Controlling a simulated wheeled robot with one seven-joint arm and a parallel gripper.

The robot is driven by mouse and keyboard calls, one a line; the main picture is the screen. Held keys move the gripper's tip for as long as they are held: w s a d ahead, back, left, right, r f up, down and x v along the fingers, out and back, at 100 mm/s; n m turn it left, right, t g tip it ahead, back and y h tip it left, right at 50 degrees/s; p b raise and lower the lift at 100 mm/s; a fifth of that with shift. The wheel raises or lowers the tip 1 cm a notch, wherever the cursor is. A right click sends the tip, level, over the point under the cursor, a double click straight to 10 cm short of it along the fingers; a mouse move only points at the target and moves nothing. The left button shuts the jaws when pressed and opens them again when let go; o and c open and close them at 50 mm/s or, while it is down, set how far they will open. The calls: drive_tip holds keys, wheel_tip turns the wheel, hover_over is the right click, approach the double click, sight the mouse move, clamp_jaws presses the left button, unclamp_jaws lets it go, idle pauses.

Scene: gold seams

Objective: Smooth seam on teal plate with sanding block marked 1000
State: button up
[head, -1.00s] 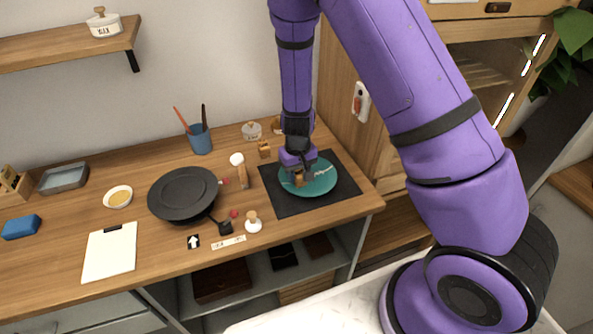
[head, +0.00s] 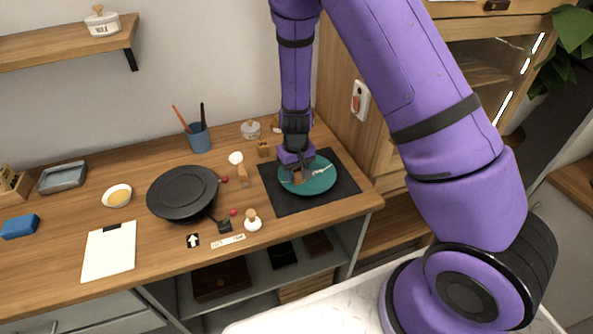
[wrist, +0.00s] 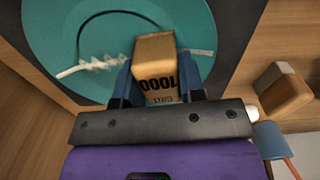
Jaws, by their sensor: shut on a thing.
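The teal plate (head: 318,181) lies on a black mat (head: 345,190) at the right of the bench. A pale, rough seam (wrist: 92,65) runs across the plate in the wrist view, with a thinner grey stretch (wrist: 200,52) on the other side of the block. My gripper (head: 297,172) is over the plate's left part. It is shut on a tan sanding block (wrist: 155,60) whose side reads "1000 GRIT", upside down in the wrist view. The block is at the plate along the seam line and hides part of it. I cannot tell whether it touches the surface.
Another tan block (wrist: 283,92) stands beside the mat.

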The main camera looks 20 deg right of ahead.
drive_tip(key=shift+w+d, duration=0.1)
drive_tip(key=shift+w, duration=0.1)
drive_tip(key=shift+s+d, duration=0.35)
drive_tip(key=shift+d, duration=0.3)
drive_tip(key=shift+w+d, duration=0.5)
drive_tip(key=shift+d, duration=0.15)
drive_tip(key=shift+d, duration=0.15)
drive_tip(key=shift+s+d, duration=0.45)
drive_tip(key=shift+d, duration=0.2)
drive_tip(key=shift+w+d, duration=0.1)
